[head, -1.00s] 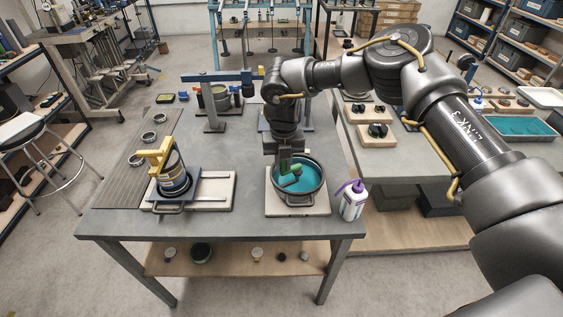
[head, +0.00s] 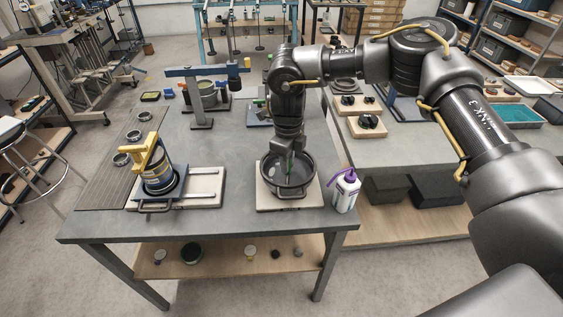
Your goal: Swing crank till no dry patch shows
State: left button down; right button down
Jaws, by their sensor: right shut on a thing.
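A round dark pan (head: 311,183) with a front handle sits on a pale square board (head: 265,200) near the table's front right. Its visible inside is grey, with no teal showing. The gripper and wrist hide most of the crank and the pan's middle and back. My left gripper is out of view.
A white bottle with a purple spout (head: 345,191) stands close right of the pan. A yellow-topped device (head: 153,160) on a pale board stands left. A blue-armed stand (head: 200,100) stands behind. Bare grey tabletop (head: 238,160) lies between the boards.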

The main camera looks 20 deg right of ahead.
jog(key=d+n, duration=0.1)
jog(key=n, duration=0.1)
jog(key=d+n+b, duration=0.1)
jog(key=n, duration=0.1)
jog(key=shift+s+n, duration=0.2)
jog(key=shift+n, duration=0.1)
jog(key=d+n, duration=0.1)
jog(key=n, duration=0.2)
jog(key=shift+w+d+n, duration=0.15)
jog(key=shift+d+n, duration=0.25)
jog(key=d+n, duration=0.1)
jog(key=n, duration=0.1)
jog(key=w+n, duration=0.1)
jog(key=n, duration=0.1)
jog(key=shift+d, duration=0.35)
jog(key=shift+w+d+n, duration=0.25)
jog(key=shift+w+n, duration=0.05)
jog(key=shift+n, duration=0.7)
jog(key=shift+w+d+n, duration=0.25)
jog(key=shift+w+n, duration=0.05)
jog(key=shift+n, duration=0.7)
jog(key=c, duration=1.3)
grip_release()
